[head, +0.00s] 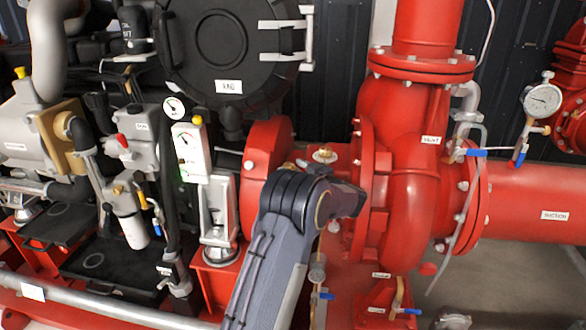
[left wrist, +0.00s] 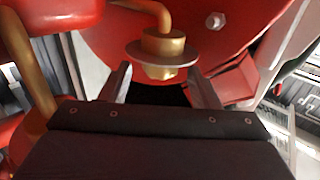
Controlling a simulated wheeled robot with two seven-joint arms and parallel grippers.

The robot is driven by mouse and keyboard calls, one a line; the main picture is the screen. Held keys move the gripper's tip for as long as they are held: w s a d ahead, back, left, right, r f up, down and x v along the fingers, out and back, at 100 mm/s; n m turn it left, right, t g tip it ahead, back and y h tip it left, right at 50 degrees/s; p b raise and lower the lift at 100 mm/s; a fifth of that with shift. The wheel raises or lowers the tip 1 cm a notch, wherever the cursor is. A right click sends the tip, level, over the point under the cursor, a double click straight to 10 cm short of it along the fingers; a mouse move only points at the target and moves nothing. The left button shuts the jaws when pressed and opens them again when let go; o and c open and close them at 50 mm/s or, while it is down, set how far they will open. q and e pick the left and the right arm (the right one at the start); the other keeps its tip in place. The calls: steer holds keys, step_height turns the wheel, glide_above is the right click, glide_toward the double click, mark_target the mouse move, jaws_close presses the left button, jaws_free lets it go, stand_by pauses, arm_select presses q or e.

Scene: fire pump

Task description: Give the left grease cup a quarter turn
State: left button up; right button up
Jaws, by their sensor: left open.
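A brass grease cup (left wrist: 163,45) with a wide pale flange shows in the left wrist view, on a bent brass pipe (left wrist: 150,10). My left gripper (left wrist: 160,72) is open, with one finger on each side of the cup's lower end. Gaps show between the fingers and the cup, and I see no contact. In the head view my left gripper (head: 348,200) is at the red pump's bearing housing, its fingertips hidden. A brass fitting with a round flange (head: 323,154) shows above it; I cannot tell whether this is the same cup. My right gripper is not in view.
The red pump casing (head: 410,190) stands close to the right of my gripper. A red round guard (head: 265,160) and the engine with its gauge panel (head: 190,155) are to the left. A brass pipe (left wrist: 30,65) runs along the left in the wrist view.

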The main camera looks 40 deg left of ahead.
arm_select(q)
steer(key=shift+w+a, duration=0.1)
steer(key=shift+a, duration=0.35)
steer(key=shift+c, duration=0.5)
steer(key=c, duration=0.9)
